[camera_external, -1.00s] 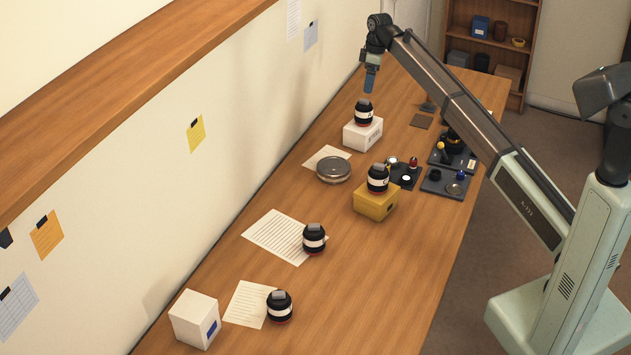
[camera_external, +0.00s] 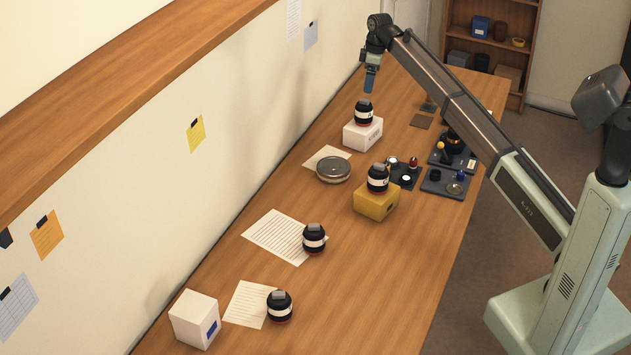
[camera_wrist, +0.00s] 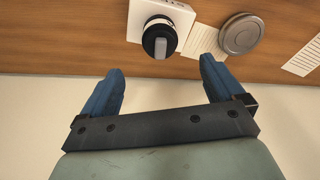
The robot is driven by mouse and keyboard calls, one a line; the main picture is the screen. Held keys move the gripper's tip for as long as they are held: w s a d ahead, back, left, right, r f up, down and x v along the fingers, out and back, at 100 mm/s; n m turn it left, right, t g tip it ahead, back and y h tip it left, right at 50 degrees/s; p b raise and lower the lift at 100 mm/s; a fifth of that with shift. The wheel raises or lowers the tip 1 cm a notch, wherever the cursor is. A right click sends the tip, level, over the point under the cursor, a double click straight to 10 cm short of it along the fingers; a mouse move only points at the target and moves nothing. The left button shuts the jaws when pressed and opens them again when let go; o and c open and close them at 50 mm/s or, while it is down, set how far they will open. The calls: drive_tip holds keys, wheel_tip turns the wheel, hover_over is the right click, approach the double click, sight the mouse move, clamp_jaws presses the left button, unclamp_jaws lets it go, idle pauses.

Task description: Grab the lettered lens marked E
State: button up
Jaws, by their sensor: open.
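My gripper (camera_external: 370,84) is open and empty, just above the black lens (camera_external: 364,113) that stands on a white box (camera_external: 362,134) at the far end of the table. In the wrist view that lens (camera_wrist: 160,41) lies beyond and between the blue fingertips (camera_wrist: 160,72). A second lens (camera_external: 378,179) stands on a yellow box (camera_external: 376,201). A third lens (camera_external: 314,239) stands at the edge of a paper sheet, and a fourth lens (camera_external: 279,306) is at the near end. Their labels are too small to read, so I cannot tell which is E.
A round grey-lidded tin (camera_external: 333,169) sits on paper beside the white box. Dark trays (camera_external: 445,184) with small parts lie to the right. A white box (camera_external: 194,320) stands at the near left. The wall runs close along the table's left edge.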

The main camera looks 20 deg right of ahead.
drive_tip(key=shift+o, duration=0.2)
drive_tip(key=s+a+n, duration=0.2)
drive_tip(key=s+a, duration=0.2)
drive_tip(key=a, duration=1)
drive_tip(key=n+y, duration=0.3)
hover_over(317, 229)
drive_tip(key=d, duration=0.5)
wheel_tip(317, 229, down, 8)
drive_tip(key=r, duration=0.1)
drive_tip(key=shift+a+x, duration=0.15)
drive_tip(key=shift+x, duration=3.4)
drive_tip(key=shift+a+x, duration=0.1)
drive_tip(key=shift+x, duration=3.45)
drive_tip(key=shift+w+r, duration=0.15)
drive_tip(key=shift+w, duration=0.05)
